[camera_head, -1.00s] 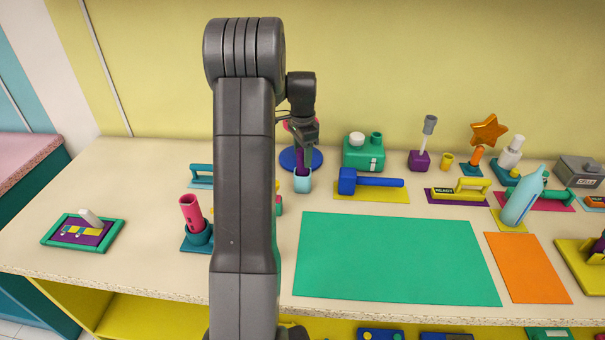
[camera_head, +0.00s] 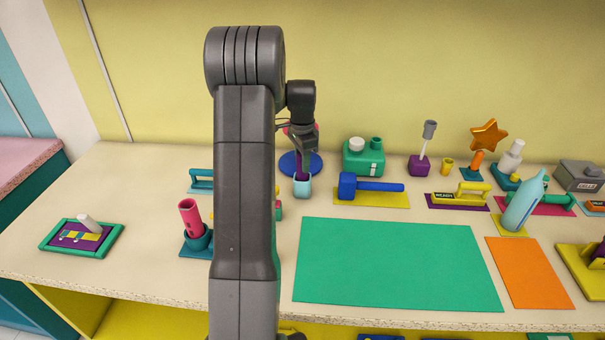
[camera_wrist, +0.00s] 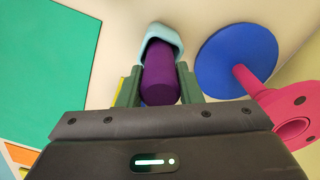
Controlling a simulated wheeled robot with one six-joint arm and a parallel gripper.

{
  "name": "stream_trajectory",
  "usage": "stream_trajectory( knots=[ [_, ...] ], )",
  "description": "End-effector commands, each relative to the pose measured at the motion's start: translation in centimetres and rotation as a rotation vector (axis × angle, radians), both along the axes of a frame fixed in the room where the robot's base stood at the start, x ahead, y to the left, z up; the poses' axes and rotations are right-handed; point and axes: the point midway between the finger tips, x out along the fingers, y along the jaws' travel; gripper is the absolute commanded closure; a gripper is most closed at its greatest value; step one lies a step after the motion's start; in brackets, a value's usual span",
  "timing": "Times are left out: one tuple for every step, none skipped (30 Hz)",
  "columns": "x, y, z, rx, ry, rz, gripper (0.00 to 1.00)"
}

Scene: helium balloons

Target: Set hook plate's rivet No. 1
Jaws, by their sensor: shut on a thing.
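My gripper (camera_head: 303,150) is over the back of the table, left of centre, and shut on a purple cylindrical tool (camera_wrist: 160,80). A light blue cup-like piece (camera_wrist: 162,36) surrounds the tool's far end; it also shows below the gripper in the head view (camera_head: 302,188). I cannot tell whether it is part of the tool or a holder. At the far left of the table, a green-framed tray (camera_head: 48,244) holds a purple plate with a yellow strip, small pale studs and a leaning white peg (camera_head: 87,223). The rivet's number is not readable.
A blue disc stand with a pink part (camera_wrist: 225,65) is close beside the gripper. A blue hammer (camera_head: 370,186) lies to the right. A red tube (camera_head: 191,216) stands left of my arm, which hides the table behind it. The green mat (camera_head: 395,265) is bare.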

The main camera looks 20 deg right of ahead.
Motion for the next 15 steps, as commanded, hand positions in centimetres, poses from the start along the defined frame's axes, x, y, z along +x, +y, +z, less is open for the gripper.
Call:
stream_trajectory(
  knots=[
    [0.0, 0.0, 0.2, -0.001, -0.001, 0.000, 1.00],
    [0.0, 0.0, 0.4, -0.001, -0.001, 0.000, 1.00],
    [0.0, 0.0, 0.6, -0.001, -0.001, 0.000, 1.00],
    [0.0, 0.0, 0.8, -0.001, -0.001, 0.000, 1.00],
    [0.0, 0.0, 1.0, -0.001, -0.002, 0.000, 1.00],
    [0.0, 0.0, 1.3, -0.001, -0.002, 0.000, 1.00],
    [0.0, 0.0, 1.5, -0.001, -0.002, 0.000, 1.00],
    [0.0, 0.0, 1.7, -0.001, -0.002, 0.000, 1.00],
    [0.0, 0.0, 2.0, -0.001, -0.002, 0.000, 1.00],
    [0.0, 0.0, 2.2, -0.001, -0.002, 0.000, 1.00],
    [0.0, 0.0, 2.5, -0.001, -0.002, 0.000, 1.00],
    [0.0, 0.0, 2.7, -0.001, -0.002, 0.000, 1.00],
    [0.0, 0.0, 2.9, -0.001, -0.002, 0.000, 1.00],
    [0.0, 0.0, 3.2, -0.001, -0.002, 0.000, 1.00],
    [0.0, 0.0, 3.4, -0.001, -0.002, 0.000, 1.00]
  ],
)
